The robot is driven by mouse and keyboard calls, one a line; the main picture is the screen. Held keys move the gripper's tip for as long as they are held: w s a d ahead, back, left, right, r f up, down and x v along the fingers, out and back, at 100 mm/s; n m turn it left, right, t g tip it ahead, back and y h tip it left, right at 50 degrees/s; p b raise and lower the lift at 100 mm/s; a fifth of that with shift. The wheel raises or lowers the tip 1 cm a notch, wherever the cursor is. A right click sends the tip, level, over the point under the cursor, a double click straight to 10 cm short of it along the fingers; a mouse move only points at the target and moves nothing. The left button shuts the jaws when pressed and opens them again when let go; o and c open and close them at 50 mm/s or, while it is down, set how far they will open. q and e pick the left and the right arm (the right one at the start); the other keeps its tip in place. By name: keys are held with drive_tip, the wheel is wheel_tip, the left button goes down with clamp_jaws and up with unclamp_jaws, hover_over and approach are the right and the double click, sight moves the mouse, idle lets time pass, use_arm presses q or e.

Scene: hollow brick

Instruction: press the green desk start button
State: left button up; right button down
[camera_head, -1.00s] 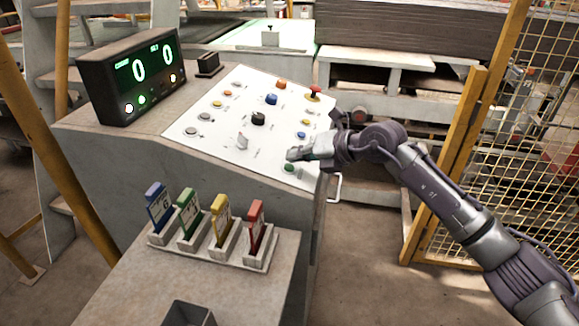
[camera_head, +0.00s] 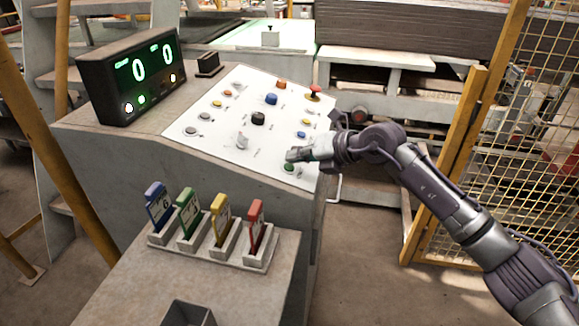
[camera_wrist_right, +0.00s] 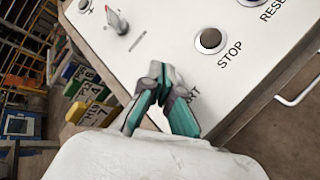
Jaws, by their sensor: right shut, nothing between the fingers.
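The green button (camera_head: 289,167) sits at the near right corner of the white sloped control panel (camera_head: 215,124). My right gripper (camera_head: 291,155) reaches in from the right, its fingertips just above the button in the picture. I cannot tell whether they touch it. In the right wrist view the gripper (camera_wrist_right: 158,74) is shut and empty, its fingers over the panel near a partly covered label ending in "RT". The button is hidden there behind the fingers. My left gripper is not in view.
A STOP button (camera_wrist_right: 210,40) and a red-tipped knob (camera_wrist_right: 114,22) lie near the fingers. A black display (camera_head: 132,77) reads 0 and 0. Several coloured cards stand in a holder (camera_head: 258,263) in front. A yellow mesh fence (camera_head: 520,130) stands at the right.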

drive_tip(key=shift+a+f, duration=0.15)
drive_tip(key=shift+f, duration=0.45)
idle(0.6)
idle(0.3)
drive_tip(key=shift+d+r+p, duration=0.2)
drive_tip(key=shift+r+p, duration=0.1)
drive_tip(key=shift+r, duration=0.5)
drive_tip(key=r+p, duration=0.1)
drive_tip(key=r, duration=0.1)
drive_tip(key=d+r+p, duration=0.1)
drive_tip(key=r+p, duration=0.1)
drive_tip(key=shift+s+d+r, duration=0.15)
drive_tip(key=shift+r, duration=0.25)
idle(0.4)
